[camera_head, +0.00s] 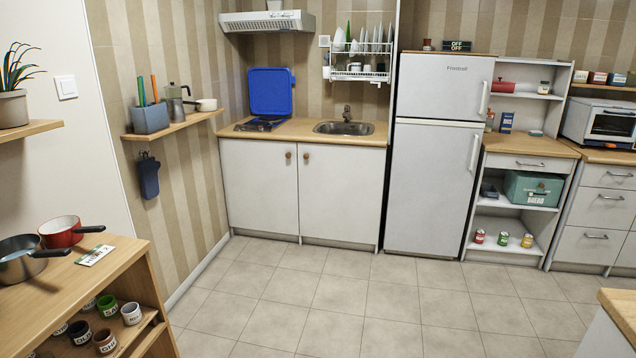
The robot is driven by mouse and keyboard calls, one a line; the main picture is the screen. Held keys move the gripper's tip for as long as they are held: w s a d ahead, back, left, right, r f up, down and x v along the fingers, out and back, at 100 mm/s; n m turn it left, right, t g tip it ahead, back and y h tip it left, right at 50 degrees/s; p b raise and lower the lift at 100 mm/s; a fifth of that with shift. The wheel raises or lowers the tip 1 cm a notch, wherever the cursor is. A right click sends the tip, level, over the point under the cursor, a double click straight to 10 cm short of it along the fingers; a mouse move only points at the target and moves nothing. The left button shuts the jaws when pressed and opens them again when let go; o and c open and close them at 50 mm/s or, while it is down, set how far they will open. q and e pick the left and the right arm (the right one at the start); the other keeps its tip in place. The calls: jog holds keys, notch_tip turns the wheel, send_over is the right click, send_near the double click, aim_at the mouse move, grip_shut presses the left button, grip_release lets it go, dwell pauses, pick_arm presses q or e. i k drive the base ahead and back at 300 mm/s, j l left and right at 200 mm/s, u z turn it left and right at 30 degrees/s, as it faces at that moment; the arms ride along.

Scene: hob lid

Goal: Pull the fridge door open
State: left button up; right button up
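The white fridge (430,190) stands against the back wall, right of the sink counter. It has a small upper door (436,88) and a tall lower door, and both look shut. The upper handle (483,98) and the lower handle (473,153) are vertical bars on the doors' right edges. Neither of my grippers shows in the head view, so I cannot see whether they are open or shut.
The tiled floor (330,300) before the fridge is clear. A sink counter (300,130) with a raised blue hob lid (270,90) stands left of it. White shelves (552,165) stand right. A wooden shelf unit (110,265) and a worktop corner (622,305) edge the foreground.

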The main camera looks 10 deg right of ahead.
aim_at(435, 162)
jog(key=i+l+z, duration=0.1)
jog(key=i+z, duration=0.15)
jog(key=i, duration=0.45)
jog(key=i+z, duration=0.25)
jog(key=i, duration=0.45)
jog(key=i+j+z, duration=0.25)
jog(key=i, duration=0.45)
